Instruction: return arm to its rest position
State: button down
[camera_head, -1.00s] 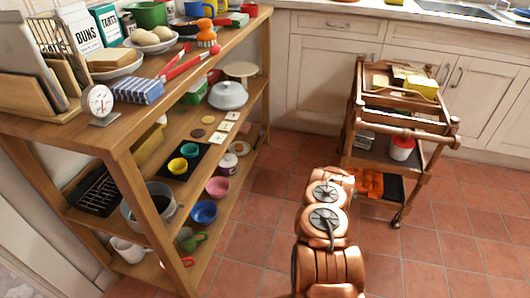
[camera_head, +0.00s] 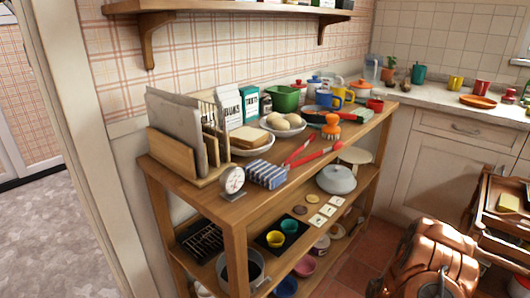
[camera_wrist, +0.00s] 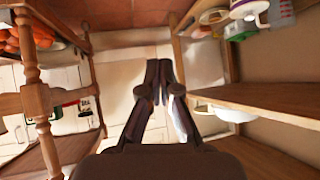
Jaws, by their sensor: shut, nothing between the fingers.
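My gripper (camera_wrist: 158,68) shows in the wrist view, its dark fingers together with nothing between them. It points into the floor gap between a wooden trolley (camera_wrist: 32,75) on the left and a wooden shelf unit (camera_wrist: 262,97) on the right. It touches neither, as far as I can see. In the head view, part of my copper-coloured arm shows at the lower right, between the shelf unit (camera_head: 232,216) and the trolley (camera_head: 486,205). The gripper itself is hidden in that view.
The shelf top carries a toast rack, a kitchen scale (camera_head: 232,181), a bowl of eggs (camera_head: 283,123) and red-handled tools (camera_head: 320,156). Lower shelves hold bowls and a pot (camera_head: 243,270). A counter (camera_head: 440,108) runs along the back. Tiled floor (camera_head: 375,247) shows between shelf and arm.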

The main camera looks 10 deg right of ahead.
jog(key=s+a+r+n+g+y+p, duration=0.1)
jog(key=a+r+y+p, duration=0.15)
jog(key=a+r, duration=0.6)
jog(key=s+a+r+n+g+y+p, duration=0.15)
jog(key=a+r+p, duration=0.3)
jog(key=r, duration=0.75)
jog(key=s+a+r+n+g+y+p, duration=0.1)
jog(key=a+r+n+p, duration=0.15)
jog(key=a+r, duration=0.65)
jog(key=s+a+r+n+g+p, duration=0.1)
jog(key=s+a+r+g+p, duration=0.2)
jog(key=s+r, duration=0.6)
jog(key=s+a+r+n+g+p, duration=0.1)
jog(key=s+a+r+p, duration=0.25)
jog(key=s+r, duration=0.6)
jog(key=s+a+r+g+p, duration=0.1)
jog(key=s+r+p, duration=0.2)
jog(key=s+r, duration=0.3)
jog(key=s+r+g+p, duration=0.2)
jog(key=s+r, duration=0.4)
jog(key=s, duration=0.5)
jog(key=shift+s+a+r+n+p, duration=0.2)
jog(key=shift+a+r+n+p, duration=0.15)
jog(key=shift+p, duration=0.2)
jog(key=shift+d, duration=0.15)
